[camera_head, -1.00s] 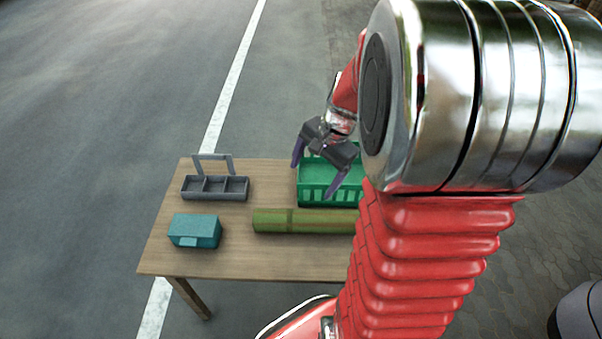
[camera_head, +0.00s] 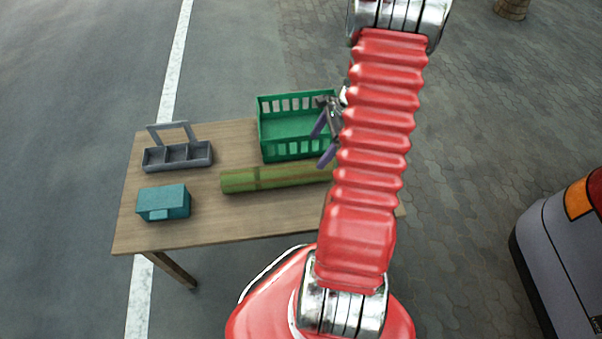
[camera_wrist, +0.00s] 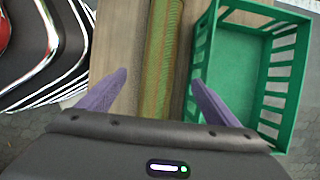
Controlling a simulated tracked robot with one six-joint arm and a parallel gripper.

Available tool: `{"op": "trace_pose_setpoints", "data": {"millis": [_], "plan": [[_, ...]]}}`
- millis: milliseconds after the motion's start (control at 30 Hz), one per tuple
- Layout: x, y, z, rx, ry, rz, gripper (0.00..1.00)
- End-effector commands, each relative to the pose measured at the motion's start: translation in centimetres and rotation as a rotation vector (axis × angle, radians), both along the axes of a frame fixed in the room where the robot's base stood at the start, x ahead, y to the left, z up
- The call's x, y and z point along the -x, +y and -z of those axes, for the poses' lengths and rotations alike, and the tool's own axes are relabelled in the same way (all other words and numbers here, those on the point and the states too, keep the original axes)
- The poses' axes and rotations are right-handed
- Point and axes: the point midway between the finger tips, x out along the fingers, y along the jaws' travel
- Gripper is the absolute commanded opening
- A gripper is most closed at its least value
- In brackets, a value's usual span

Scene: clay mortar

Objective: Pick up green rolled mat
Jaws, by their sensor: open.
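The green rolled mat (camera_head: 275,178) lies on the wooden table, in front of the green crate. My arm hides its right end in the head view. In the wrist view the mat (camera_wrist: 160,60) runs lengthwise away from my gripper (camera_wrist: 157,85). My gripper is open, with its two purple fingers apart, one to each side of the mat's line. In the head view my gripper (camera_head: 322,140) is above the table near the crate's right side, partly behind my arm. I cannot tell its exact height above the mat.
The empty green crate (camera_head: 290,153) stands right behind the mat, and its wall (camera_wrist: 205,45) is close to the right finger. A grey divided caddy (camera_head: 178,166) and a teal box (camera_head: 163,202) stand at the left of the wooden table (camera_head: 230,220). A vehicle (camera_head: 565,250) is at the right.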

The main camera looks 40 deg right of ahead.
Motion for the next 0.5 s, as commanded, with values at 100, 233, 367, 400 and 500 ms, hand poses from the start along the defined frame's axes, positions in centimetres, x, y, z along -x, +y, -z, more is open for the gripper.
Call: {"op": "trace_pose_setpoints", "data": {"millis": [100,233,367,400,500], "plan": [[0.0,0.0,0.0,0.000,0.000,-0.001,0.84],[-0.1,0.2,0.3,0.000,0.000,-0.002,0.84],[-0.4,0.6,1.5,-0.001,0.000,-0.003,0.84],[-0.5,0.8,2.0,-0.002,0.001,-0.004,0.84],[-0.8,1.3,3.5,-0.002,0.001,-0.003,0.84]]}}
